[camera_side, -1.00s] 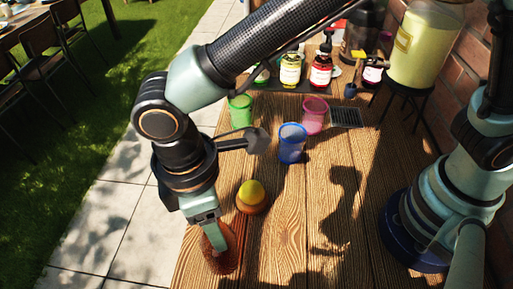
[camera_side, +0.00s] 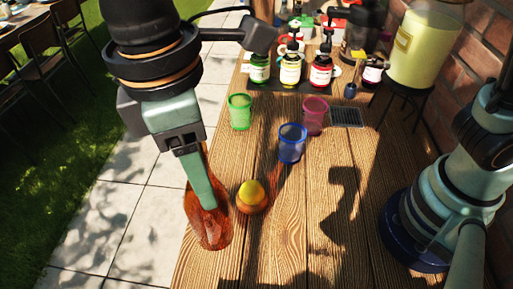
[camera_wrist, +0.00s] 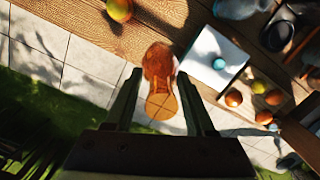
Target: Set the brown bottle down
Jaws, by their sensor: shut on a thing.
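The brown bottle (camera_side: 213,232) is a translucent amber glass bottle at the table's left edge in the side view. My gripper (camera_side: 203,190) is shut on it, with one finger in front of the glass. In the wrist view the bottle (camera_wrist: 158,78) lies between the two finger ends, over the table's edge and the pale paving. The bottle seems held above the tabletop, but the gap beneath it is hard to judge. The wooden table (camera_side: 290,215) has bare planks to the right of it.
A yellow-orange fruit (camera_side: 251,197) sits close to the bottle's right. Green (camera_side: 240,111), blue (camera_side: 292,143) and pink (camera_side: 314,114) cups stand farther back, with several small bottles behind. In the wrist view, a white box (camera_wrist: 213,62) and several fruits lie to the right.

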